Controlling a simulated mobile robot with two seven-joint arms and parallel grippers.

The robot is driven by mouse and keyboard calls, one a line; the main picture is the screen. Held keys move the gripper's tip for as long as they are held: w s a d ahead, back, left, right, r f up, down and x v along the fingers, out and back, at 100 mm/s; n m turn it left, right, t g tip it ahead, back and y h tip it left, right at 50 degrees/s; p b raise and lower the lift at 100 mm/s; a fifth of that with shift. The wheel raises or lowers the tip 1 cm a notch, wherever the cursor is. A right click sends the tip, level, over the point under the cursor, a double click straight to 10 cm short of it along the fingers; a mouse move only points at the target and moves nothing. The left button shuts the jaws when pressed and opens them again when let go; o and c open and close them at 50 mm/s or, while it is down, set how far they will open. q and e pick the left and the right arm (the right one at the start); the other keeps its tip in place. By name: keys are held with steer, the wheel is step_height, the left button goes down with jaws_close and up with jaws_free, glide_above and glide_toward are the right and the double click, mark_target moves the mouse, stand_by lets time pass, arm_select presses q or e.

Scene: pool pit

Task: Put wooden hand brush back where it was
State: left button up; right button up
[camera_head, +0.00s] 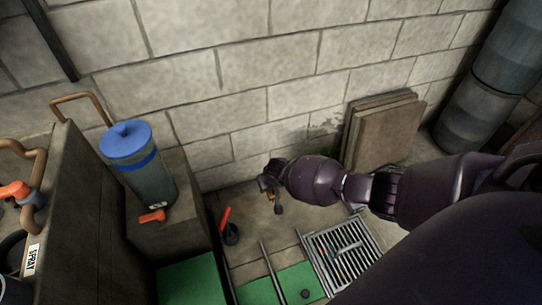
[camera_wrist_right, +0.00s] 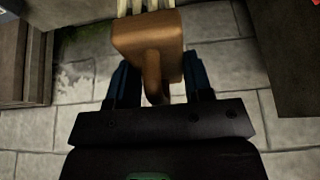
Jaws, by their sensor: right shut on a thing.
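The wooden hand brush (camera_wrist_right: 148,40) is brown with pale bristles at the top edge of the right wrist view. My right gripper (camera_wrist_right: 156,85) is shut on the brush, its two dark fingers on either side of the narrow handle. In the head view my right arm reaches in from the right, and my right gripper (camera_head: 272,182) hangs in front of the block wall, above the paved floor. Only a small brownish bit of the brush shows there, mostly hidden by the gripper. My left gripper is not in view.
A blue-lidded canister (camera_head: 137,165) stands on a concrete block at left, with an orange-red valve handle (camera_head: 152,216). A red-handled object (camera_head: 227,222) stands on the floor. A metal grate (camera_head: 343,254) and green mats (camera_head: 285,287) lie in front. Flat slabs (camera_head: 385,137) lean on the wall.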

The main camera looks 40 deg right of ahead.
mark_target(272, 192)
steer(key=f, duration=0.2)
steer(key=f+b, duration=0.1)
steer(key=f, duration=0.1)
steer(key=shift+s, duration=0.4)
step_height(272, 192, down, 12)
steer(key=b, duration=0.6)
steer(key=shift+w+r, duration=0.1)
steer(key=shift+r, duration=0.1)
steer(key=shift+w+f+b, duration=0.2)
steer(key=shift+b, duration=0.1)
step_height(272, 192, down, 4)
steer(key=shift+s+f+b, duration=0.1)
steer(key=shift+s+b, duration=0.05)
steer(key=shift+b, duration=1)
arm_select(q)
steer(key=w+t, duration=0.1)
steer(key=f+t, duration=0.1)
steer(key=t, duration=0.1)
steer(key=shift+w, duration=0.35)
arm_select(e)
steer(key=shift+w, duration=0.2)
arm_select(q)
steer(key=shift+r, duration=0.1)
